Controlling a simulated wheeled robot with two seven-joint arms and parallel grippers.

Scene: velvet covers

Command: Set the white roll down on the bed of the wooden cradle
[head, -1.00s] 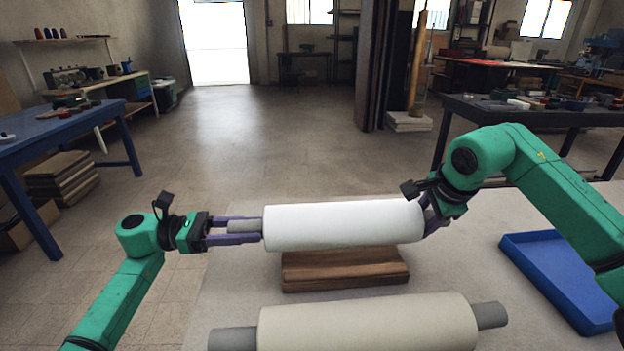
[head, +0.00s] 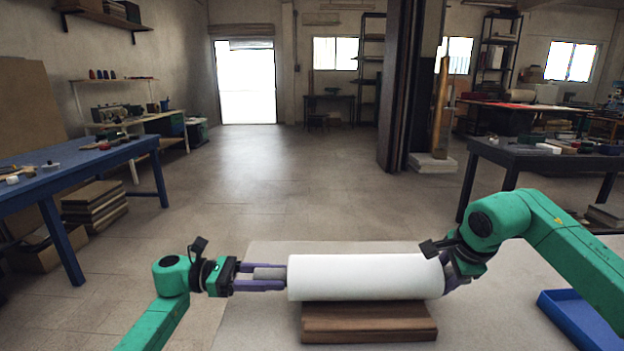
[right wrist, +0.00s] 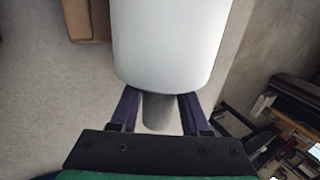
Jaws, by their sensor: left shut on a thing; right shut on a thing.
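The white roll (head: 365,277) lies level across the head view, with its grey core end (head: 270,273) sticking out at the left. My left gripper (head: 268,277) is shut on that end. My right gripper (head: 455,272) is shut on the other core end, which shows between its fingers in the right wrist view (right wrist: 158,112). The brown wooden cradle (head: 368,325) stands on the table just below the roll in the head view; the roll hides its far side. The cradle also shows left of the roll in the right wrist view (right wrist: 88,20). Any gap between them is hard to judge.
The pale table (head: 260,325) is clear around the cradle's left. A blue tray (head: 575,320) lies at the right, partly below my right arm. A blue bench (head: 90,160) and a dark bench (head: 540,155) stand farther off.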

